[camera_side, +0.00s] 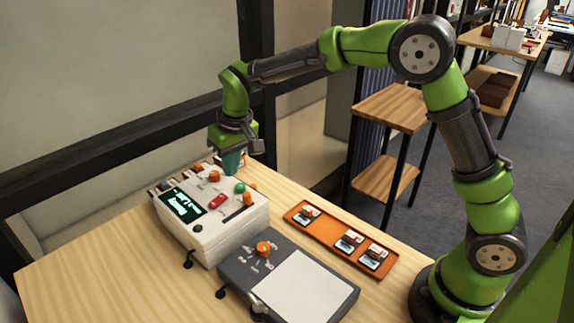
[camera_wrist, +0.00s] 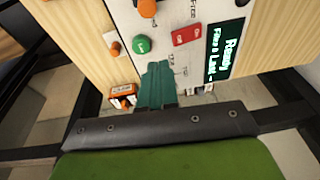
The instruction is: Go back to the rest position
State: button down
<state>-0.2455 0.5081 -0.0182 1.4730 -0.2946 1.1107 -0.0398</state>
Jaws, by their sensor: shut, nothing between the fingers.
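My gripper (camera_side: 232,162) is shut with nothing between its fingers. In the side view it hangs fingers down at the back edge of the white machine (camera_side: 225,232), close above or behind it; I cannot tell whether it touches. In the wrist view the teal fingers (camera_wrist: 158,84) are together beside the machine's panel, near a green button (camera_wrist: 141,44) and a red switch (camera_wrist: 187,34). The machine's dark screen (camera_wrist: 223,50) shows green text, with "Ready" on its top line. My arm is stretched out over the table from its base at the right.
An orange tray (camera_side: 327,241) with several small slide-like pieces lies right of the machine. A grey device (camera_side: 235,272) with a pale panel and orange knob stands in front. A small orange-and-white item (camera_wrist: 122,95) lies behind the machine. A wooden shelf (camera_side: 390,108) stands beyond the table. The table's left front is clear.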

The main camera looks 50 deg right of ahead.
jog(key=s+d+r+m+t, duration=0.1)
jog(key=s+d+r, duration=0.1)
jog(key=s, duration=0.6)
jog(key=s+d+r+m+t+y, duration=0.1)
jog(key=s+d+r+t, duration=0.1)
jog(key=s, duration=0.7)
jog(key=s+d+r+m+t, duration=0.1)
jog(key=s+d+r, duration=0.3)
jog(key=s, duration=0.5)
jog(key=shift+s+d+r+m+t+y, duration=0.2)
jog(key=shift+r+m+t+y, duration=0.15)
jog(key=shift+r, duration=0.4)
